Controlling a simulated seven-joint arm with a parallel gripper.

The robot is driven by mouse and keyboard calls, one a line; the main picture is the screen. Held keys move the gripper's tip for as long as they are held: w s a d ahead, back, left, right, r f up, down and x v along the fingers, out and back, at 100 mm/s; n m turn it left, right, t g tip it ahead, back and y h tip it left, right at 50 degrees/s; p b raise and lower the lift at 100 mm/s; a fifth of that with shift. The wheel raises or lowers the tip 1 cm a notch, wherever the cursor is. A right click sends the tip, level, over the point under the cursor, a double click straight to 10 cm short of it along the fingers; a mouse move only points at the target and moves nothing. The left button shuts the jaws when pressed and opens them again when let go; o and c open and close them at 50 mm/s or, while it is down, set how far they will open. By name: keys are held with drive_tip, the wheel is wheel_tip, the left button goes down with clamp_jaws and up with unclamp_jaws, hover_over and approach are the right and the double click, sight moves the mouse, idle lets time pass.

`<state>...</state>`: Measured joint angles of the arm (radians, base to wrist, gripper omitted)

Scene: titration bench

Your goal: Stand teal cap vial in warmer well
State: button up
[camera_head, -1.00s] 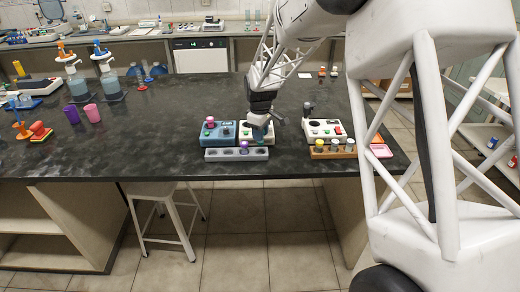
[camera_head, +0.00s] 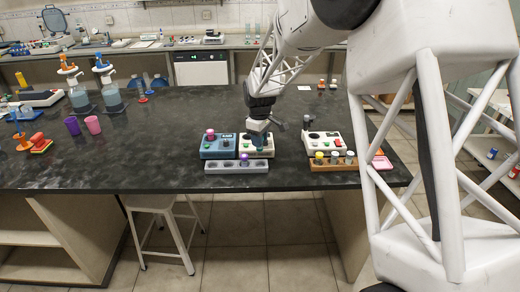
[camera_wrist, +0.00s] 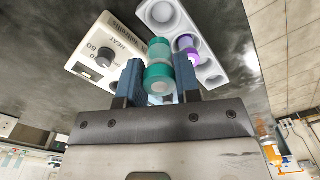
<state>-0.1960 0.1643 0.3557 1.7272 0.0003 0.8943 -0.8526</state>
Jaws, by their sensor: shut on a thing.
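The teal cap vial (camera_wrist: 158,73) is between the two blue fingers of my gripper (camera_wrist: 159,84) in the wrist view, its cap toward the camera. In the head view my gripper (camera_head: 257,141) is over the cream device (camera_head: 246,150), with a little teal (camera_head: 258,148) showing below it. The wrist view shows this device with a dark knob and "HEAT" lettering (camera_wrist: 110,52). The vial's lower end is seen near the device's edge and the white rack. I cannot tell whether it is in a well or above one; the well is hidden.
A white rack (camera_head: 218,167) with a purple cap vial (camera_head: 244,159) lies in front. A blue device (camera_head: 218,149) with a magenta cap vial (camera_head: 210,133) stands to the left. Another cream device (camera_head: 321,142) and a wooden rack (camera_head: 332,167) with vials stand right.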

drive_tip(key=w+a, duration=0.2)
drive_tip(key=w, duration=0.5)
drive_tip(key=w+a+r, duration=0.1)
drive_tip(key=w+a, duration=0.1)
drive_tip(key=w, duration=0.5)
drive_tip(key=shift+w+a+r, duration=0.15)
drive_tip(key=shift+w+a, duration=0.1)
drive_tip(key=shift+w, duration=0.1)
drive_tip(key=shift+f, duration=2.05)
drive_tip(key=shift+f, duration=1.75)
idle(1.5)
drive_tip(key=o, duration=1.2)
